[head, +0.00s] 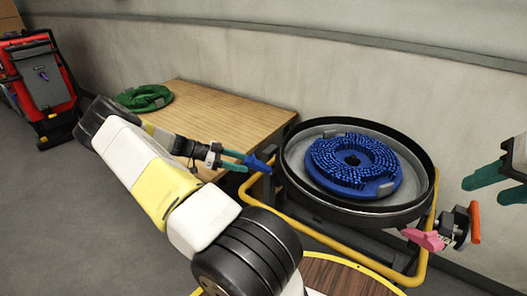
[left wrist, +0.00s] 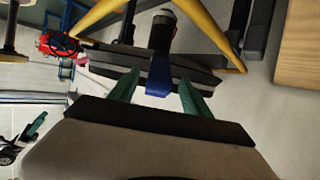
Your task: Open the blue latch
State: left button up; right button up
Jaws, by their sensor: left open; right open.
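The blue latch (head: 261,163) sits at the left edge of the round black tank (head: 430,165). My left gripper (head: 241,163) reaches it from the left, with its teal fingertips close to the latch. In the left wrist view, the blue latch (left wrist: 158,76) appears between the two open teal fingers of my left gripper (left wrist: 158,88). I see a gap on both sides; contact is not clear. My right gripper (head: 490,185) is open and empty at the right edge, above a pink latch (head: 425,239).
A blue brush (head: 352,162) lies inside the tank. A yellow tube frame (head: 310,233) runs around it. A red machine (head: 40,85) is far left.

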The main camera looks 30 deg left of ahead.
pick_arm(q)
jog(key=v, duration=0.7)
jog(key=shift+s+a, duration=0.2)
jog(key=shift+a, duration=0.15)
jog(key=shift+r, duration=0.1)
jog(key=w+d+r+n+g+y, duration=0.1)
jog(key=w+d+r+g+y, duration=0.2)
jog(key=d+r, duration=0.7)
jog(key=w+d+r+n+g+y, duration=0.15)
jog(key=d+r+g+y, duration=0.35)
jog(key=d, duration=0.9)
jog(key=s+d+r+n+t, duration=0.6)
jog(key=s+d+r+n, duration=0.1)
jog(key=s+d+r, duration=0.6)
jog(key=s+d, duration=0.2)
jog(key=s, duration=0.2)
jog(key=shift+d+n+y, duration=0.35)
jog(key=shift+y, duration=0.05)
